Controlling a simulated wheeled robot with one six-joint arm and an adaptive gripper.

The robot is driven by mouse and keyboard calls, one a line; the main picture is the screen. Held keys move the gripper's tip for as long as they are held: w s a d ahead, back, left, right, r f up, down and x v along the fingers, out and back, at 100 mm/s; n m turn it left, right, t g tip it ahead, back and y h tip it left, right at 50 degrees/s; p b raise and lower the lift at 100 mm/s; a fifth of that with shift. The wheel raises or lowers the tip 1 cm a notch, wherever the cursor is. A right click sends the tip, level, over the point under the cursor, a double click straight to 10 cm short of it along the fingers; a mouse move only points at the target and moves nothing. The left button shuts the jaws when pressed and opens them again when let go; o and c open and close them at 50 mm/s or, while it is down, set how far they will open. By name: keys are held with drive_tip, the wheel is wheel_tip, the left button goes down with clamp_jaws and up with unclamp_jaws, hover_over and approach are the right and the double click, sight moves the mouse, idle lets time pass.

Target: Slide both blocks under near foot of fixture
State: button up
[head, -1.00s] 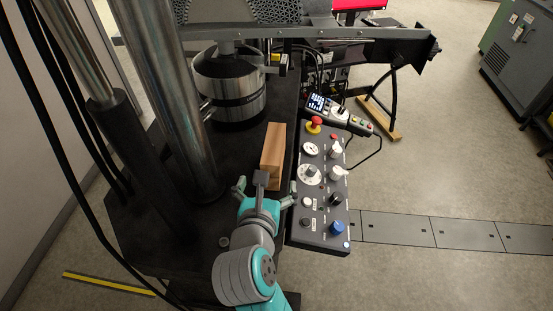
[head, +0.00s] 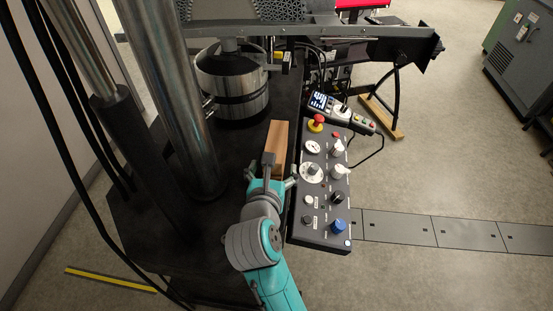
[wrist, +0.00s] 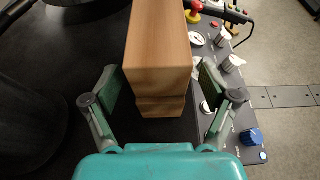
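Wooden blocks (head: 278,137) stand on the black machine table, near its right edge. In the wrist view a tall wooden block (wrist: 158,45) shows with a second, smaller wooden piece (wrist: 161,107) beneath its near end, apparently stacked. My gripper (head: 270,173) is at the near end of the blocks. In the wrist view my gripper (wrist: 160,88) is open, with one finger on each side of the blocks and a gap at both sides. A long grey beam (head: 365,38) with a perforated lattice part (head: 262,10) spans the back; I cannot tell which part is the fixture's near foot.
A control panel (head: 318,226) with knobs and a red button lies close right of the blocks. A metal cylinder (head: 232,75) stands behind left, and a thick steel column (head: 168,90) stands left. The table (head: 150,225) is bare at its front left.

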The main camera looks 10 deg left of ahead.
drive_tip(key=c, duration=0.8)
drive_tip(key=shift+w+d, duration=0.15)
drive_tip(key=shift+w, duration=3.85)
drive_tip(key=shift+w, duration=0.1)
drive_tip(key=shift+w+d+f, duration=0.1)
drive_tip(key=shift+w+d, duration=0.05)
drive_tip(key=shift+w, duration=3.75)
drive_tip(key=shift+w, duration=0.1)
